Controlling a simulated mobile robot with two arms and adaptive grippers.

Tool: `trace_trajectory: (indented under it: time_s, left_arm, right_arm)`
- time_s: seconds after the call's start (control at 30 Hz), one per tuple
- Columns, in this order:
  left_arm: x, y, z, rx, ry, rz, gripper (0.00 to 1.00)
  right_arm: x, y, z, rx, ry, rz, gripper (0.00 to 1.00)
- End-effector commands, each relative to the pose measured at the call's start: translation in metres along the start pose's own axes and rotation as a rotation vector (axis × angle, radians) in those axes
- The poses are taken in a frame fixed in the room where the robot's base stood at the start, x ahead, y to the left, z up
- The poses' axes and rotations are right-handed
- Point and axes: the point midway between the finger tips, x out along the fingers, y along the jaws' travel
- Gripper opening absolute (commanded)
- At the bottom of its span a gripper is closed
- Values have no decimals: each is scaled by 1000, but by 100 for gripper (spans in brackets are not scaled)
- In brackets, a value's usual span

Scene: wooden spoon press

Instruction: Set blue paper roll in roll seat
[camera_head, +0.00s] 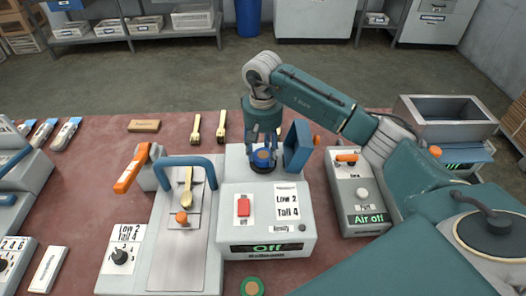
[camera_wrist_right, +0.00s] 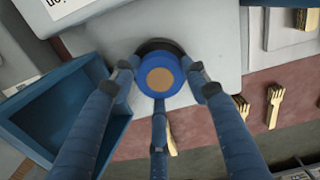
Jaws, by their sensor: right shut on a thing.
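The blue paper roll (camera_head: 264,158) has a tan core and is held upright between the fingers of my right gripper (camera_head: 264,146). In the right wrist view the roll (camera_wrist_right: 160,76) sits between the gripper's blue fingers (camera_wrist_right: 160,92), which are shut on its sides. A dark round seat (camera_wrist_right: 157,45) shows just behind and under the roll, on the grey machine top. The roll is over or at this seat; I cannot tell whether it rests in it. My left gripper is not in view.
A blue open bin (camera_head: 298,145) stands close to the right of the roll. The press with an orange lever (camera_head: 132,168) is to the left. The grey box (camera_head: 267,222) reading "Off" is in front. Wooden utensils (camera_head: 221,127) lie behind. A green roll (camera_head: 252,287) is at the front edge.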

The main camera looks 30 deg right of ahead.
Motion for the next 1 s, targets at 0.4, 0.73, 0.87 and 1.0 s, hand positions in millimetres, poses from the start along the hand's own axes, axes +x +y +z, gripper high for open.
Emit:
trace_trajectory:
  time_s: [0.4, 0.73, 0.87, 1.0]
  left_arm:
    - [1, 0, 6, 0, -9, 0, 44]
    - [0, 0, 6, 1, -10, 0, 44]
    - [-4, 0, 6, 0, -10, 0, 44]
    - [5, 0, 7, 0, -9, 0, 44]
  right_arm:
    - [13, 0, 0, -1, 1, 0, 21]
    - [12, 0, 0, -1, 0, -1, 64]
    - [8, 0, 0, -1, 0, -1, 64]
    - [-5, 0, -2, 0, 6, -1, 64]
